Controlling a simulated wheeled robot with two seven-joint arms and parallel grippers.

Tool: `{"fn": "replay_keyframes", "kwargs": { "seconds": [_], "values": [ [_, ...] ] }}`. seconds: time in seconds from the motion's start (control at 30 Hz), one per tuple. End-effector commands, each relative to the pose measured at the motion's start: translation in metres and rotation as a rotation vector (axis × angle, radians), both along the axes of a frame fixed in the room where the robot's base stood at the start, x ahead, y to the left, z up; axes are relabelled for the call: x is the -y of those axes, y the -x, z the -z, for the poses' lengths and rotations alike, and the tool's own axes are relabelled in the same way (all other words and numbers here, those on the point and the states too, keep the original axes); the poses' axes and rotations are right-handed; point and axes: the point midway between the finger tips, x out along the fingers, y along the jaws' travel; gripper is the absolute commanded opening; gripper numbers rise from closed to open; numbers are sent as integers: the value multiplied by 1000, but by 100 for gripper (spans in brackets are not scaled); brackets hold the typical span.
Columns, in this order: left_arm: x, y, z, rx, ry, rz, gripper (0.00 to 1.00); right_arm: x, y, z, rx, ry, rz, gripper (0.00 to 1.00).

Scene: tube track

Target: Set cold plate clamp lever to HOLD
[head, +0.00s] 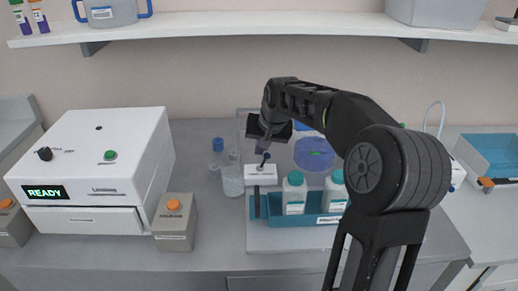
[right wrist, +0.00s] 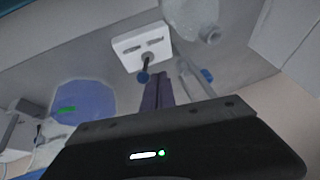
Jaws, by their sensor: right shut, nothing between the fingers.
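My right gripper (head: 262,146) is just above and behind the knob in the head view. In the right wrist view its narrow fingers (right wrist: 158,92) are together, empty, and close beside the knob; I cannot tell whether they touch it. The lettering on the block is too small to read. My left gripper is not in view.
A white machine (head: 100,160) reading READY stands at the left. A shelf (head: 220,27) runs above.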

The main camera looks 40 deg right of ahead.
Motion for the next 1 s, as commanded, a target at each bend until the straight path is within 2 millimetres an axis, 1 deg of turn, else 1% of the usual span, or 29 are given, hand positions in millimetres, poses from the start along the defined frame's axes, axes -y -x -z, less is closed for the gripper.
{"fn": "replay_keyframes", "kwargs": {
  "seconds": [0.33, 0.8, 0.87, 1.0],
  "values": [
    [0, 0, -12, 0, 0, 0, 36, 0, 0, -15, -1, 1, 0, 0],
    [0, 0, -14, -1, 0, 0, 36, 0, 0, -17, -1, 1, 0, 0],
    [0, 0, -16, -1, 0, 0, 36, 0, -1, -20, -1, 1, 0, 0],
    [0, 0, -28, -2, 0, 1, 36, -1, -2, -33, -1, 1, 0, 0]
  ]
}}
